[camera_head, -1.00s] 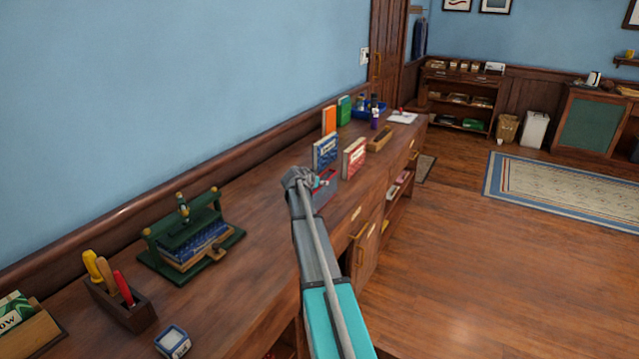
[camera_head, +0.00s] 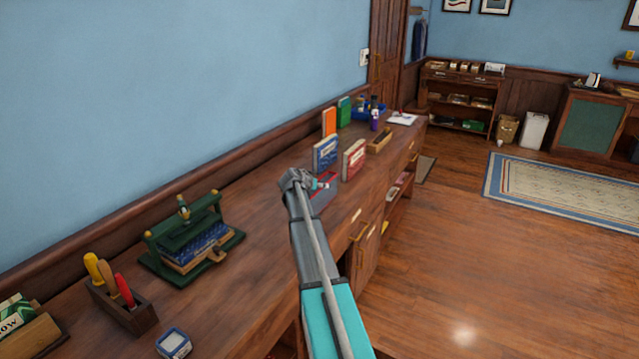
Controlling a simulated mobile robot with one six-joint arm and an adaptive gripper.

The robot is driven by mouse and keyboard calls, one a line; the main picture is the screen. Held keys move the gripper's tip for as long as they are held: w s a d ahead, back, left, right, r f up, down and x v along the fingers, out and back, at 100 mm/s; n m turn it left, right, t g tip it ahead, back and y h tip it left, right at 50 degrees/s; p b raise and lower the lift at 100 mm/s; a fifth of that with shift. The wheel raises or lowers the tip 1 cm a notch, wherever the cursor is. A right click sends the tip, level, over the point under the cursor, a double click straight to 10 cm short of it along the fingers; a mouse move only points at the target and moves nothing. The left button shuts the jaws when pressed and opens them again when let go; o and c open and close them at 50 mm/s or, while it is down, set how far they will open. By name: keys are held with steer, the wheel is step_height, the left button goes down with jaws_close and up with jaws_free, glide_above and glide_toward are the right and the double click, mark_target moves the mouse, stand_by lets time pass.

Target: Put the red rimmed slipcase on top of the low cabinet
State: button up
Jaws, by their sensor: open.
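The red rimmed slipcase (camera_head: 322,200), a grey-blue box with a red edge, is on the long wooden counter, partly hidden behind my gripper and arm. It looks low and flat, but its exact pose is hard to tell. My gripper (camera_head: 319,184) is open, right at the slipcase's near left side; whether it touches it is unclear. Two low pieces of furniture stand across the room: a wooden cabinet with a green panel (camera_head: 588,124) at the right and an open-shelved unit (camera_head: 465,83) at the back. Which is the low cabinet is not certain.
A blue book (camera_head: 326,154) and a red-and-white book (camera_head: 354,160) stand just beyond the slipcase. A green press (camera_head: 190,237), a tool holder (camera_head: 128,305) and a small jar (camera_head: 173,343) are nearer on the counter. Open floor and a rug (camera_head: 560,192) lie to the right.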

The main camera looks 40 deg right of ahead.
steer(key=p+v, duration=0.4)
steer(key=v, duration=0.6)
steer(key=shift+a, duration=0.25)
steer(key=shift+s, duration=0.1)
steer(key=s+a+f+n+g+y, duration=0.1)
steer(key=s+a, duration=0.4)
steer(key=a, duration=0.5)
steer(key=s+a+f+n+g+y, duration=0.1)
steer(key=s+a+f+n+y, duration=0.3)
steer(key=a, duration=0.6)
steer(key=s+a+f+n+y, duration=0.3)
steer(key=s+a, duration=0.5)
steer(key=a, duration=0.2)
steer(key=shift+s+a+f+g, duration=0.2)
steer(key=shift+a+f+g, duration=0.05)
steer(key=shift+a+g, duration=0.15)
steer(key=s+a+n+y, duration=0.1)
steer(key=s+a, duration=0.2)
steer(key=s+a+n+g+y, duration=0.1)
steer(key=s+a+n, duration=0.1)
steer(key=s+a, duration=0.1)
steer(key=s+a+f+n+g+y, duration=0.1)
steer(key=s+a+n, duration=0.1)
steer(key=a, duration=0.3)
steer(key=shift+s, duration=0.75)
